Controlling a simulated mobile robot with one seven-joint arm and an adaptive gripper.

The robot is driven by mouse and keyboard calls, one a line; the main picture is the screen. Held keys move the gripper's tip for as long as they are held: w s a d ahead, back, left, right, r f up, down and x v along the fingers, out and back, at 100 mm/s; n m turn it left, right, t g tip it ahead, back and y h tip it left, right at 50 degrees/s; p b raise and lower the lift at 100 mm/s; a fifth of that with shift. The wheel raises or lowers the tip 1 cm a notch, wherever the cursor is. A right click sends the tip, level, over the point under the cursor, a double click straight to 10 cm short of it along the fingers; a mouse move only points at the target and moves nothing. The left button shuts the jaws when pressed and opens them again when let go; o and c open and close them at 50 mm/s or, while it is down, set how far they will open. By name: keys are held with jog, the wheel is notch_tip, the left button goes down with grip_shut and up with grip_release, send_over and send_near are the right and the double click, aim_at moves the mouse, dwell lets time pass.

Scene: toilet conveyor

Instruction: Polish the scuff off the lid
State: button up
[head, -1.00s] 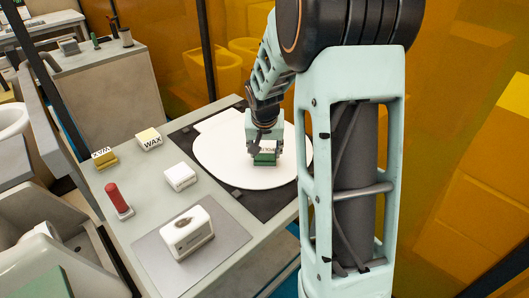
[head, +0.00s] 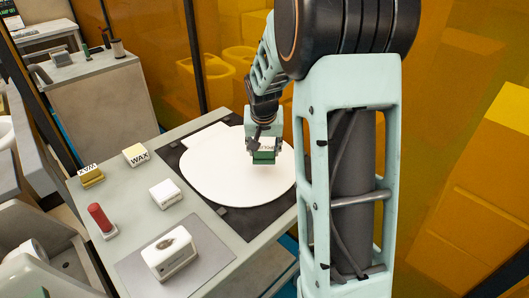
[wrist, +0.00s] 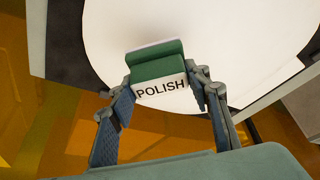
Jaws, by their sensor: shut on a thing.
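The lid (head: 225,175) is a flat white oval on a dark mat on the bench; it also fills much of the wrist view (wrist: 225,35). My gripper (head: 264,148) is over the far right part of the lid. It is shut on a green and white block marked POLISH (wrist: 158,70), with a finger on each side. The block's green part (head: 264,158) is at or just above the lid; I cannot tell if they touch. No scuff shows on the visible part of the lid; the block and gripper hide some of it.
Left of the lid are a yellow-and-white WAX block (head: 136,155), another wax block (head: 90,177), a white block (head: 165,193) and a red-handled tool (head: 101,219). A white device (head: 170,252) stands on a grey mat (head: 213,262) in front. A cart (head: 95,85) stands behind.

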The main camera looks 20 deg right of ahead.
jog(key=shift+r+p, duration=1.1)
jog(key=shift+r, duration=1.05)
